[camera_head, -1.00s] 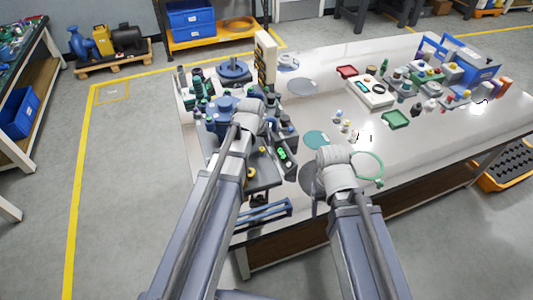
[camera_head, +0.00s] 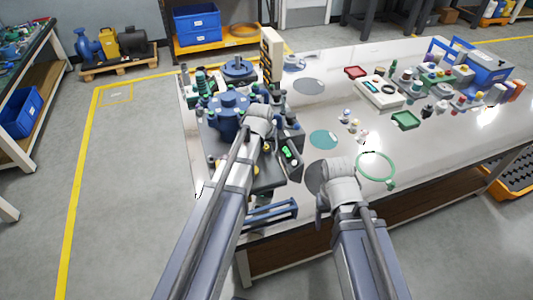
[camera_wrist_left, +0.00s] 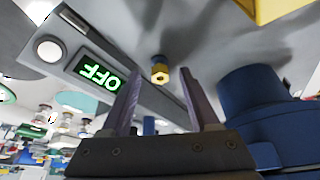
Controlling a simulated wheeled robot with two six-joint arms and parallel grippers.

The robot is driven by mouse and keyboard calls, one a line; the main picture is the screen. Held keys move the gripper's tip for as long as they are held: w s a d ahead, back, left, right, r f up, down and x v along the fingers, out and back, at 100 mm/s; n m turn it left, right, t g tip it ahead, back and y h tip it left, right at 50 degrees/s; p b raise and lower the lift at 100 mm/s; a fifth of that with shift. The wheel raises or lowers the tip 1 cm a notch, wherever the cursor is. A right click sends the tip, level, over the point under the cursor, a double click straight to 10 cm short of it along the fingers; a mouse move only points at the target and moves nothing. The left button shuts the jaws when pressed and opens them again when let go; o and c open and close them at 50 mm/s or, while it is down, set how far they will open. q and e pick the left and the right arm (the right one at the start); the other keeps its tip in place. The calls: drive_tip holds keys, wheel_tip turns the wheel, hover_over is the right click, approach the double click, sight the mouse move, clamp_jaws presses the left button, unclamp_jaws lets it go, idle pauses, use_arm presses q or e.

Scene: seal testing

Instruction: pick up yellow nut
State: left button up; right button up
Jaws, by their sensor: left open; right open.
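In the head view my left wrist covers most of that gripper, above the dark test rig beside the blue flanged housing (camera_head: 230,112). My right gripper (camera_head: 322,204) is open over the table's near edge, partly hidden by its own wrist.
A green ring (camera_head: 391,185), a green tray (camera_head: 405,120) and several small parts lie on the table to the right. Bare tabletop (camera_head: 440,150) lies beyond.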

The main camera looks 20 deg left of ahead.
use_arm(q)
clamp_jaws()
idle(0.5)
